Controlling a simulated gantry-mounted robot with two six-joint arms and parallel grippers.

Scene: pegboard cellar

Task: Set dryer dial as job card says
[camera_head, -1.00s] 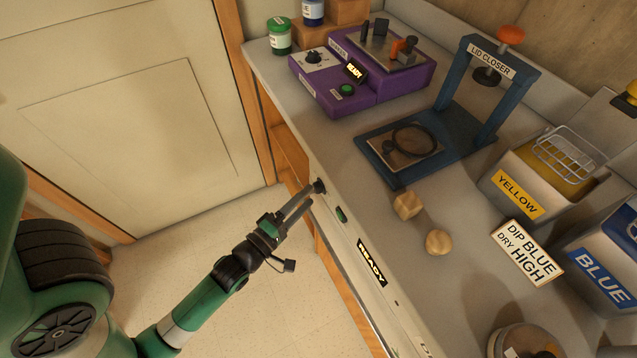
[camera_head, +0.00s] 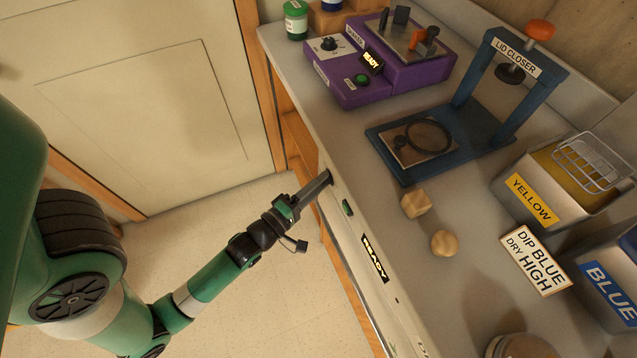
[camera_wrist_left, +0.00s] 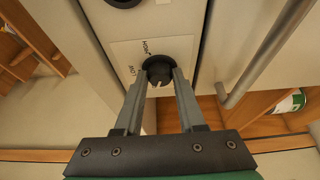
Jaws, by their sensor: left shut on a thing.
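The job card (camera_head: 537,261) stands on the bench and reads "DIP BLUE DRY HIGH". My left gripper (camera_head: 326,179) is shut on the dial, one finger on each side (camera_wrist_left: 158,76). In the head view the fingers hide the dial. My right gripper is not in view.
A purple machine (camera_head: 345,92) with its own dial and "READY" display stands at the back. A bar handle (camera_wrist_left: 265,55) runs beside the dial.

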